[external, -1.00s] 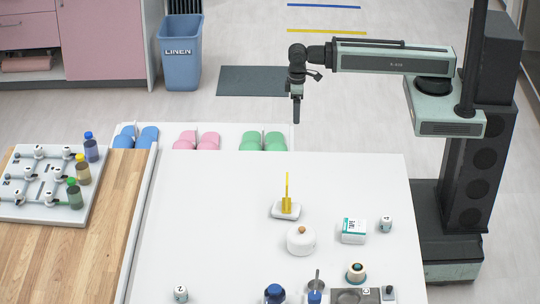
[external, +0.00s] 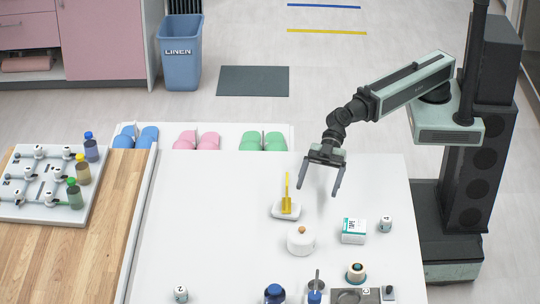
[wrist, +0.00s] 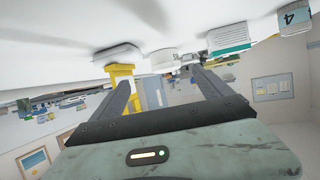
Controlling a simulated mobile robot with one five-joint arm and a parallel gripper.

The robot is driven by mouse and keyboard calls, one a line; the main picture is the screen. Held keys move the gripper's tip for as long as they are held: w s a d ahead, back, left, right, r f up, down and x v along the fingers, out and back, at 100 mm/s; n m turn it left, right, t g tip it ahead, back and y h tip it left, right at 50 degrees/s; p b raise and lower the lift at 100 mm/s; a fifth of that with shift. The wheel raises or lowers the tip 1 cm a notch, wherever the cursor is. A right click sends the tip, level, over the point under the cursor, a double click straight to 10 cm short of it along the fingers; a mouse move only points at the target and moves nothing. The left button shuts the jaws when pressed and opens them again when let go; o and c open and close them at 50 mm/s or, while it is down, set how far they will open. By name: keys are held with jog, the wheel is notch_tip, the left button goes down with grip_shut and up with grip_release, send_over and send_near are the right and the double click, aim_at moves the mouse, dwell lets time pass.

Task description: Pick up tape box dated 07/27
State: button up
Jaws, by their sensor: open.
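A small white box with a teal-green band (external: 353,231) stands on the white table (external: 190,220), right of the white lidded jar (external: 300,240). I cannot read a date on it. In the wrist view the box (wrist: 229,40) shows at the upper right, beyond my gripper's right finger. My gripper (external: 320,194) is open and empty above the table, up and left of the box in the external view. In the wrist view its two fingers (wrist: 161,80) are spread apart.
A yellow upright piece on a white base (external: 286,207) stands left of my gripper. A small white cylinder marked 4 (external: 386,224) stands close right of the box. A teal-topped jar (external: 356,273) and a blue-topped bottle (external: 274,294) stand at the front.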

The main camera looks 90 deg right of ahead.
aim_at(353, 238)
jog(key=s+a+g, duration=0.1)
jog(key=s+a, duration=0.1)
jog(key=s, duration=0.2)
jog(key=s+a+n, duration=0.1)
jog(key=s+a, duration=0.2)
jog(key=s+a+f+n+g, duration=0.1)
jog(key=s+a, duration=0.1)
jog(key=s, duration=0.2)
jog(key=shift+s+a+g, duration=0.3)
jog(key=b+x, duration=0.4)
jog(key=x, duration=0.4)
jog(key=shift+w+d+f, duration=0.1)
jog(key=c, duration=1.5)
notch_tip(353, 238, up, 11)
jog(key=p, duration=1)
jog(key=shift+f, duration=0.25)
jog(key=shift+c, duration=0.2)
jog(key=shift+f, duration=0.1)
